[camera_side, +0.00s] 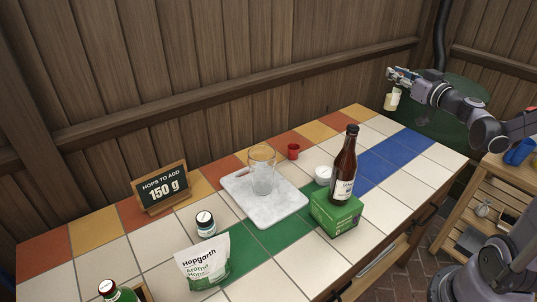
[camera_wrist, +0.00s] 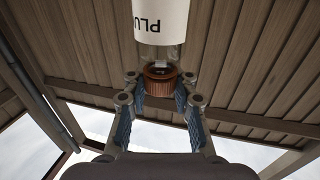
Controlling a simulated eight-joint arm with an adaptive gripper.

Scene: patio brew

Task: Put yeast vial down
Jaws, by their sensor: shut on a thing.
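The yeast vial (camera_side: 392,99) is pale yellow with a light label and hangs below my gripper (camera_side: 398,76) in the side view, near the table's far right end. In the wrist view the vial (camera_wrist: 161,22) shows a white label reading "PLU", upside down in the picture, and a ribbed copper-brown cap. The fingers of my gripper (camera_wrist: 160,82) are shut around the cap. The vial appears held in the air; what lies directly beneath it is hard to tell.
The blue tiles (camera_side: 405,150) are clear.

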